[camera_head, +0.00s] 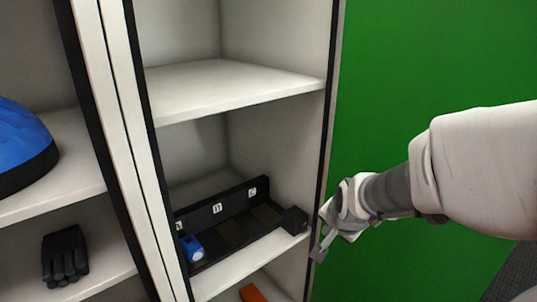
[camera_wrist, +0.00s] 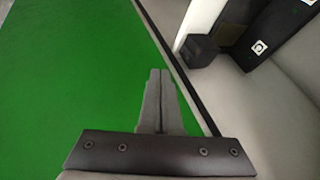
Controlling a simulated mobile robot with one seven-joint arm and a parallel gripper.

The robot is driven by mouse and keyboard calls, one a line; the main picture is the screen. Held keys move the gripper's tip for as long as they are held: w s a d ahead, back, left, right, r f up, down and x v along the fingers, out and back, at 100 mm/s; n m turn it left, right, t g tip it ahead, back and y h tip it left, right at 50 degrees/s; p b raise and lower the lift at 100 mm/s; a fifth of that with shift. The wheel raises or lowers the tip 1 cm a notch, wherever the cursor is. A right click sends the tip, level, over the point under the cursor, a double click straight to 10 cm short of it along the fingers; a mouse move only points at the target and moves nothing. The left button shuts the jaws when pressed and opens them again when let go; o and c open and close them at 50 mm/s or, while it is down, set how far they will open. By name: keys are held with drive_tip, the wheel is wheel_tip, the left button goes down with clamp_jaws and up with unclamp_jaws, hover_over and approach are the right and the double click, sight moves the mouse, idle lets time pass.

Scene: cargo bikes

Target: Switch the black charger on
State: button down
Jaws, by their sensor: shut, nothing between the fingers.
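A small black box (camera_head: 293,220), likely the black charger, sits at the right front end of a black rack (camera_head: 234,207) on a shelf. It also shows in the wrist view (camera_wrist: 199,50), right of and beyond the fingers. No switch can be made out on it. My gripper (camera_head: 319,253) is outside the cabinet, to the right of its dark front edge and a little below the box. Its fingers (camera_wrist: 161,72) are together and empty, over the green wall in the wrist view. They are apart from the box.
The rack has white lettered labels and holds a blue object (camera_head: 192,247) at its left. The cabinet's dark edge (camera_head: 322,150) stands between my gripper and the shelf. An orange item (camera_head: 252,293) lies below. A blue helmet (camera_head: 22,150) and black glove (camera_head: 64,257) are left. The shelf above is empty.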

sight(304, 226)
drive_tip(key=shift+w+a+f+b, duration=0.35)
drive_tip(key=shift+w+f+b, duration=0.4)
drive_tip(key=shift+w+f, duration=0.7)
drive_tip(key=shift+w+a+f+b, duration=0.35)
drive_tip(key=shift+w+f+b, duration=0.45)
drive_tip(key=shift+w+f, duration=0.6)
drive_tip(key=shift+w+a+f+b, duration=0.35)
drive_tip(key=shift+w+f+b, duration=0.4)
drive_tip(key=shift+w+f, duration=0.65)
drive_tip(key=shift+w+r, duration=0.1)
drive_tip(key=shift+r, duration=0.05)
drive_tip(key=shift+w+a+f+b, duration=0.15)
drive_tip(key=shift+f+b, duration=0.15)
drive_tip(key=shift+b, duration=0.3)
drive_tip(key=shift+r, duration=0.2)
